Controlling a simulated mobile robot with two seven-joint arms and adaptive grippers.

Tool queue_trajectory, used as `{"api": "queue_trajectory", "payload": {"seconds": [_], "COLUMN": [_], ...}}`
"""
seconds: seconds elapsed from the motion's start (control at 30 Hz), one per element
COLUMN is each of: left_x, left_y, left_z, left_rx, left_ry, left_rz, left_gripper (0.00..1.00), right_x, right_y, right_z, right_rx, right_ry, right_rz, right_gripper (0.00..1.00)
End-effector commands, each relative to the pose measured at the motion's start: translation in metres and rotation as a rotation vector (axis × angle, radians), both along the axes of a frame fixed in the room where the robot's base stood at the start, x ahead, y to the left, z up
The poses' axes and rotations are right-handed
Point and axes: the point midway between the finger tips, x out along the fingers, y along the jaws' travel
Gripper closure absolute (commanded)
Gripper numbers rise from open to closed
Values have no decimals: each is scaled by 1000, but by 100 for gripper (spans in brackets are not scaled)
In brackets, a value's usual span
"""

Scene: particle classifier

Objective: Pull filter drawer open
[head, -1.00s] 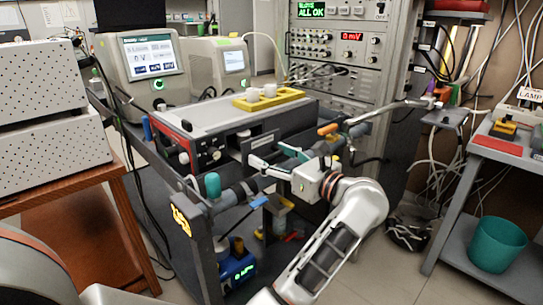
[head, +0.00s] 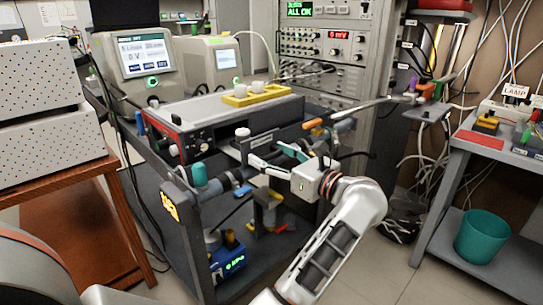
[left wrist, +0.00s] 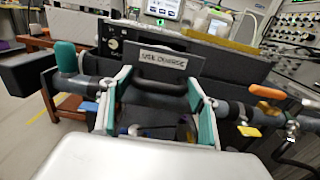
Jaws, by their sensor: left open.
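The filter drawer front (head: 262,143), a dark panel with a pale label, stands out from the front of the long grey instrument (head: 200,112). A white round piece (head: 243,132) shows just behind it. In the left wrist view the drawer front (left wrist: 171,60) faces me squarely, with a dark handle (left wrist: 160,88) below its label. My left gripper (head: 270,156) is at the drawer front. Its teal-padded fingers (left wrist: 158,82) are open, one on each side of the handle; I cannot tell whether they touch it. My right gripper is not in view.
A dark cart rail with a teal knob (head: 200,174) runs below the drawer, close to my gripper. An orange-handled rod (head: 313,124) lies to its right. A yellow tray (head: 235,101) sits on the instrument. A side table (head: 495,150) with a teal bin (head: 482,236) stands right.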

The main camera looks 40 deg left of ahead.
Motion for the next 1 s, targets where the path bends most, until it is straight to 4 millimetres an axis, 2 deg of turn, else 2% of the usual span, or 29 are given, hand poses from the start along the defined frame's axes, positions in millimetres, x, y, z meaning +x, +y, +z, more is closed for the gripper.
{"api": "queue_trajectory", "payload": {"seconds": [0.37,0.8,1.0], "left_x": [1,-3,-4], "left_y": [-4,-65,-76], "left_z": [0,0,0], "left_rx": [-1,-2,0], "left_ry": [1,2,1], "left_rz": [-3,-5,-4], "left_gripper": [34,34,34], "right_x": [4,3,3], "right_y": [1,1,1], "right_z": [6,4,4], "right_rx": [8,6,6], "right_ry": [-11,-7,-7], "right_rz": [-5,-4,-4], "right_gripper": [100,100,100]}}
